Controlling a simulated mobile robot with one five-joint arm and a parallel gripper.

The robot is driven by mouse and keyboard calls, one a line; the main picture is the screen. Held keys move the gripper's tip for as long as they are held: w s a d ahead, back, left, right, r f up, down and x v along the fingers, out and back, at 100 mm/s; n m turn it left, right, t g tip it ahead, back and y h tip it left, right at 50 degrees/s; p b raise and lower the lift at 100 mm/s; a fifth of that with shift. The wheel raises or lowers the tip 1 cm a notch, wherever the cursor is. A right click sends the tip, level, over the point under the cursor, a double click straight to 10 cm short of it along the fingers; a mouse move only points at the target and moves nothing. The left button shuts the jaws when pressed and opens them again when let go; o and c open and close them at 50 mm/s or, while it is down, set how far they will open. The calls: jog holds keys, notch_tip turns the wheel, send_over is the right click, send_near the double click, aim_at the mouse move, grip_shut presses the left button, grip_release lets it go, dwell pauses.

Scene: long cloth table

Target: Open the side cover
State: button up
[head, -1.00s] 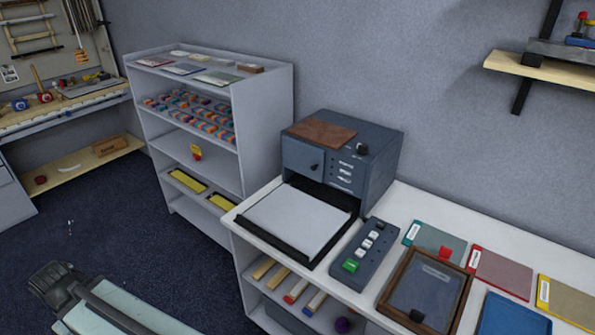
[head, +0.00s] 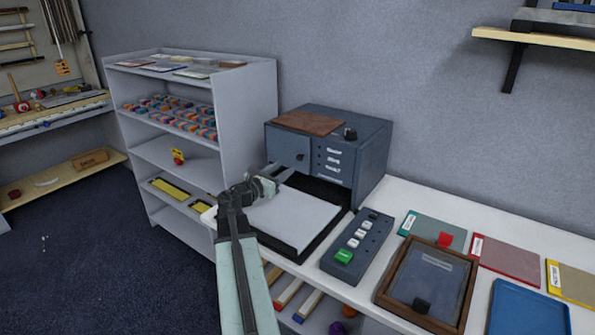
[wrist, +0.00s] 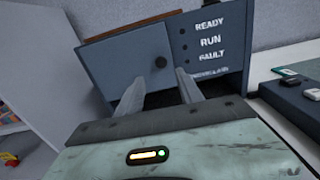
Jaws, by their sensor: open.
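The blue-grey machine (head: 365,160) stands on the white table with a brown panel on top. A flat cover panel (head: 281,140) with a round dark knob (head: 299,156) is on its front left; it looks shut. In the wrist view the cover (wrist: 118,58) and its knob (wrist: 160,62) are straight ahead, beside the READY, RUN and FAULT labels. My gripper (head: 284,173) is open and empty, over the machine's white bed, pointing at the cover. In the wrist view its fingertips (wrist: 158,82) lie either side of and just below the knob, apparently short of it.
A black-framed white bed (head: 295,215) lies under my gripper. A button box (head: 358,240) with a green button, a wood-framed panel (head: 380,290) and coloured boards stand to the right. A grey shelf unit (head: 247,110) is close on the left.

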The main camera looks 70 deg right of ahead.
aim_at(299, 158)
jog(key=x, duration=0.8)
jog(key=shift+s+d+r, duration=0.2)
jog(key=shift+r, duration=0.05)
jog(key=shift+a, duration=0.1)
grip_shut()
dwell(0.9)
